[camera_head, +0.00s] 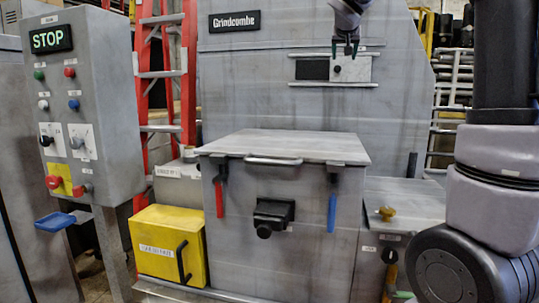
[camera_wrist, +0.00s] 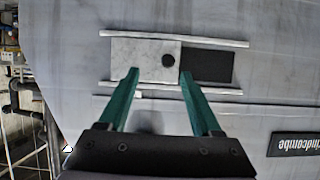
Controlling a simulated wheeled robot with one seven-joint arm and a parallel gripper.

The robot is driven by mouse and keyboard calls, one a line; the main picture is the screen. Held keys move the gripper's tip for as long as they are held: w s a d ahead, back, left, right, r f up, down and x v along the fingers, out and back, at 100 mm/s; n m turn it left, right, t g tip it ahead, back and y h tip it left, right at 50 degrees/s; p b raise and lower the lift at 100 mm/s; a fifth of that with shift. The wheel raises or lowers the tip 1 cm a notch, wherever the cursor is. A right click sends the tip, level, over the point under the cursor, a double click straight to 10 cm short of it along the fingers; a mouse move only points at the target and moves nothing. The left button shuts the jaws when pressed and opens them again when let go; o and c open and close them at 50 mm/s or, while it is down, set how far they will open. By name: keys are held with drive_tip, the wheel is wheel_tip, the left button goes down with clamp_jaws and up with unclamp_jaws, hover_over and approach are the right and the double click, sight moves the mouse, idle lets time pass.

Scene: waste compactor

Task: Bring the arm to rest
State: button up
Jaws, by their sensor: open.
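My gripper (camera_head: 345,49) is at the upper middle of the head view, in front of the grey machine's upright face and just above a sliding panel (camera_head: 359,71). Its two green fingers are apart with nothing between them; they also show in the wrist view (camera_wrist: 158,76). The light panel sits between two rails and carries a round black knob (camera_head: 337,69). In the wrist view the knob (camera_wrist: 168,60) appears just beyond the fingertips, apart from them. A dark opening (camera_head: 312,69) shows beside the panel. Part of my arm reaches in from the top edge.
A grey control box (camera_head: 85,110) with a lit STOP display (camera_head: 51,39) stands at left. A red ladder (camera_head: 163,75) is behind it. Below are a closed lid (camera_head: 290,144) with a handle, red (camera_head: 220,192) and blue (camera_head: 332,212) levers, and a yellow box (camera_head: 165,245).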

drive_tip(key=s+a+f+g+y, duration=0.1)
drive_tip(key=s+f, duration=0.5)
drive_tip(key=s, duration=0.6)
drive_tip(key=s+a+f+g+y, duration=0.2)
drive_tip(key=s+f, duration=0.5)
drive_tip(key=s, duration=0.5)
drive_tip(key=s+a+f+g+y, duration=0.2)
drive_tip(key=s+f, duration=0.5)
drive_tip(key=s, duration=0.5)
drive_tip(key=shift+s+a+y, duration=0.3)
drive_tip(key=shift+a+y, duration=0.3)
drive_tip(key=shift+a, duration=0.15)
drive_tip(key=shift+f, duration=0.1)
